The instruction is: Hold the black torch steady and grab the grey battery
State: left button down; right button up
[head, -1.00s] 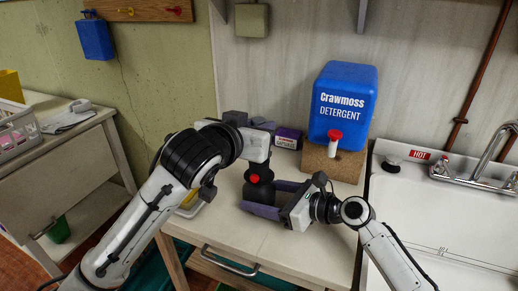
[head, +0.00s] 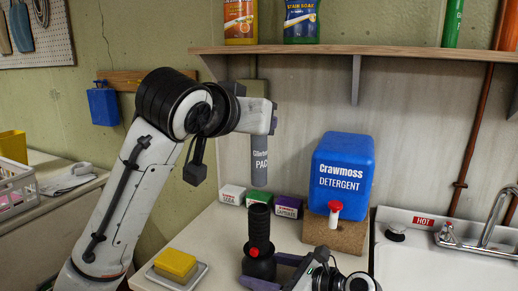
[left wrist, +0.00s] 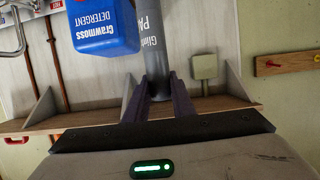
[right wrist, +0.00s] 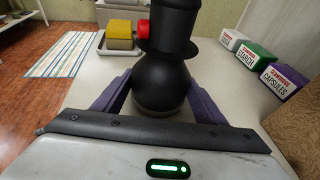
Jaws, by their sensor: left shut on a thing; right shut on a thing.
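The black torch (head: 259,260), with a red button on its side, stands upright on the counter. My right gripper (head: 262,272) is shut on its rounded lower part; the right wrist view shows the torch (right wrist: 162,80) between the purple fingers (right wrist: 160,95). The grey battery (head: 259,162), a cylinder with partly hidden white lettering, hangs upright in the air above and behind the torch as seen in the head view. My left gripper (head: 270,120) is shut on its upper end. The left wrist view shows the battery (left wrist: 152,45) between the fingers (left wrist: 163,85).
A blue detergent jug (head: 342,172) on a brown block (head: 335,235) stands right of the torch. Small boxes (head: 288,206) stand behind it. A yellow sponge (head: 176,263) lies on a dish at left. A shelf (head: 400,51) runs above; the sink (head: 440,262) is at right.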

dwell(0.4)
jog(key=o, duration=0.9)
jog(key=shift+c, duration=0.2)
